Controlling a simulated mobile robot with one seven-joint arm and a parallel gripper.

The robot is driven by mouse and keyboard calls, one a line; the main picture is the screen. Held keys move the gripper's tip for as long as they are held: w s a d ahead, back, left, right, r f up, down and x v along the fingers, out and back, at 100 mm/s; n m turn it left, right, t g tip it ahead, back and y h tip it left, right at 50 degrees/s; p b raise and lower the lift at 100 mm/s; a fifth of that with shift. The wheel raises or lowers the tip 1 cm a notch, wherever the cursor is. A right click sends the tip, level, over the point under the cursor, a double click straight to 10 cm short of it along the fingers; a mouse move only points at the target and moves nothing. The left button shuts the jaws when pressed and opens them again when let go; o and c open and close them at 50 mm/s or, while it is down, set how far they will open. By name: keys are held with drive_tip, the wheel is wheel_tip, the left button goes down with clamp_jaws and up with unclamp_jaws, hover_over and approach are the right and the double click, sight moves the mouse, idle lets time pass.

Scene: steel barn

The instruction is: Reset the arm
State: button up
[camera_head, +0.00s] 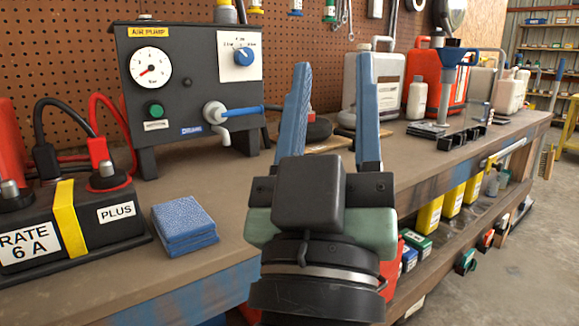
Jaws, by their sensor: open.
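My gripper (333,112) is in the middle of the head view, raised in front of the workbench (400,165). Its two blue fingers point up and stand wide apart, with nothing held between them. The black wrist and housing below hide part of the bench edge and the lower shelf. Behind the fingers lie a dark round object and a wooden board, both partly hidden.
An air pump (190,85) with a blue-handled valve stands at the back left. A black charger (75,225) with cables and folded blue cloths (184,226) are at the front left. Jugs (372,85) and a blue-topped stand (447,95) are on the right. Bare bench lies between.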

drive_tip(key=s+a+r+t+y+p, duration=0.25)
drive_tip(key=s+r+y+p, duration=0.2)
drive_tip(key=r, duration=0.55)
wheel_tip(320, 180, up, 36)
drive_tip(key=p, duration=3.4)
drive_tip(key=shift+w+a+f+m+g+p, duration=0.15)
drive_tip(key=shift+a+m+g+p, duration=0.2)
drive_tip(key=shift+a+g, duration=0.1)
drive_tip(key=shift+h, duration=0.25)
